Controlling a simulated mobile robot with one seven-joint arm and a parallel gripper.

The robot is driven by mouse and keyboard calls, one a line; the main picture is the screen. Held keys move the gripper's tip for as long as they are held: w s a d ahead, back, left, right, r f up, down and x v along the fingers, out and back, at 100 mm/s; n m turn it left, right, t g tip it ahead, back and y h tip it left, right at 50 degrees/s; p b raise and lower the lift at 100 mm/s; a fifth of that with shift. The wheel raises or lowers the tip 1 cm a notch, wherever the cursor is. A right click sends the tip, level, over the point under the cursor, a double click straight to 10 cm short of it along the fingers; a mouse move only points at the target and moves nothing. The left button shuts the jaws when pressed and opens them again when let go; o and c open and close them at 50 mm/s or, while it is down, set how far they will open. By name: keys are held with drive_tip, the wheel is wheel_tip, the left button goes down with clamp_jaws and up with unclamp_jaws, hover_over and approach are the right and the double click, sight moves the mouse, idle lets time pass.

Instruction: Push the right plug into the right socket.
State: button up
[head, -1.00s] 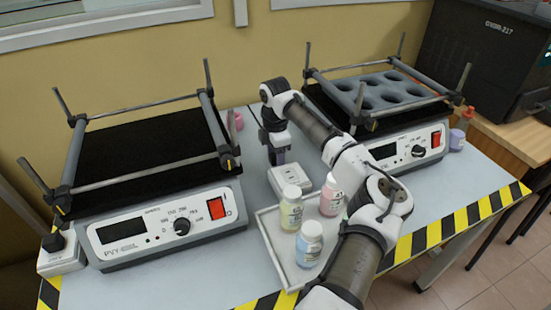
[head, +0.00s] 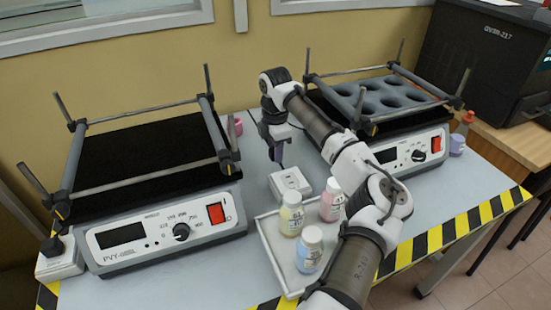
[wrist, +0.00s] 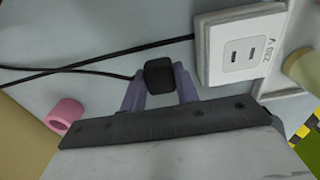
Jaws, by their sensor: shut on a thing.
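My gripper (head: 277,154) is above the table behind the right socket, its purple fingers shut on the black right plug. In the wrist view the plug (wrist: 159,70) sits between the two fingertips (wrist: 159,78), with a thin black cable running off to the left. The right socket (head: 291,182) is a white box on the table between the two shakers. In the wrist view the socket (wrist: 241,50) lies to the right of the plug, with two slots facing up. Plug and socket are apart. In the head view the plug is hard to make out.
A white tray (head: 268,240) with three bottles lies in front of the socket. The left shaker (head: 168,236) and right shaker (head: 405,152) flank it. Another white socket (head: 62,264) with a black plug is at far left. A pink ring-like object (wrist: 65,114) lies nearby.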

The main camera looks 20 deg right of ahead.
wheel_tip(320, 180, up, 16)
drive_tip(key=shift+p, duration=0.5)
